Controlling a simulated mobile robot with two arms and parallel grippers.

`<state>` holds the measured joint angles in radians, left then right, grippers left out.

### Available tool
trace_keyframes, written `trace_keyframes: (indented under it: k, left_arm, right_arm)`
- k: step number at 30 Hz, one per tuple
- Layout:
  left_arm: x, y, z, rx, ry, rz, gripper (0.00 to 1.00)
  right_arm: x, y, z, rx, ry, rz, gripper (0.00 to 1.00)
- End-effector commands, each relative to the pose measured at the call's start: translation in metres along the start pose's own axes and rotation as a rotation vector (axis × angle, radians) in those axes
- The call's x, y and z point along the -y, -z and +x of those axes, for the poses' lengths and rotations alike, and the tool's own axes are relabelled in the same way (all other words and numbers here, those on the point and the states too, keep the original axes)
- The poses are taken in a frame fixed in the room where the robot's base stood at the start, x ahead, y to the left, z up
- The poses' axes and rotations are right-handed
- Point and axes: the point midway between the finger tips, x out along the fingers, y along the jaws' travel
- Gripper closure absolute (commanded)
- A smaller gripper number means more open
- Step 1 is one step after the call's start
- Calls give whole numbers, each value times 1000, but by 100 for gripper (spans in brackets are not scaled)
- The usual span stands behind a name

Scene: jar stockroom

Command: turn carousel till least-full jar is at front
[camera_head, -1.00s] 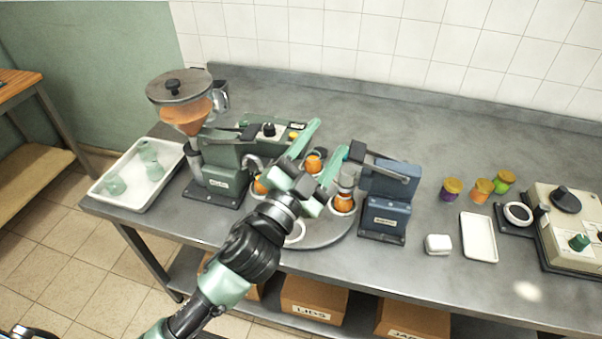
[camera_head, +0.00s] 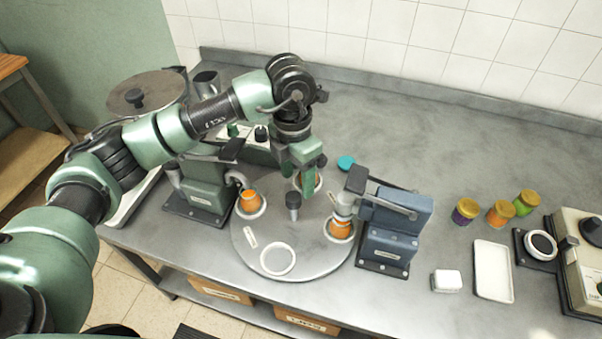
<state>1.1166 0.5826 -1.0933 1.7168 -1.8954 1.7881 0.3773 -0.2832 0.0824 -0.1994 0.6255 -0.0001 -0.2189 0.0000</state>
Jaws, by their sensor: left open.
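The round grey carousel (camera_head: 312,264) lies flat on the bench, with white ring seats and a dark centre post (camera_head: 293,205). Its front ring (camera_head: 278,259) is empty. A jar with orange contents (camera_head: 250,201) stands in the left seat. Another orange jar (camera_head: 341,228) stands in the right seat, under the blue press. The back seat is mostly hidden behind my left gripper (camera_head: 309,182), with a little orange showing there. My left gripper is open, pointing down over the carousel's back; contact cannot be told. Exact fill levels are unclear. My right gripper is out of view.
The green filling machine (camera_head: 207,187) stands left of the carousel, the blue press (camera_head: 393,235) right. A teal disc (camera_head: 346,163) lies behind. Lidded jars (camera_head: 467,211), a white tray (camera_head: 493,271) and a white block (camera_head: 446,281) are further right.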

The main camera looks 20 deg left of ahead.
Motion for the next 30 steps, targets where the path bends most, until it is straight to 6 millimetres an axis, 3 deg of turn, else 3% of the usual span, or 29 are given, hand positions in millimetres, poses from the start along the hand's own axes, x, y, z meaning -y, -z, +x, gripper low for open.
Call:
trace_keyframes:
  k: [3, 5, 12, 15, 17, 24, 29, 30]
  left_arm:
    - [-12, 5, 0, -26, -41, -15, 44]
    - [-13, 6, 5, -30, -42, -16, 44]
    - [-13, 7, 43, -29, -38, -14, 44]
    - [-13, 7, 57, -28, -38, -15, 44]
    - [-13, 6, 64, -26, -37, -15, 44]
    - [-14, 6, 75, -23, -38, -12, 44]
    - [-14, 6, 75, -23, -38, -12, 44]
    - [-14, 6, 75, -23, -38, -12, 55]
  right_arm:
    - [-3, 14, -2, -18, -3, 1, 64]
    - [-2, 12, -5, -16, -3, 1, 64]
    - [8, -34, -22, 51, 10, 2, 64]
    - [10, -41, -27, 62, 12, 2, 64]
    - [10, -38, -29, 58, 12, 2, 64]
    - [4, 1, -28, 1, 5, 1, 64]
    - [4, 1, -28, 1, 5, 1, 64]
    - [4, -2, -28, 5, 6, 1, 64]
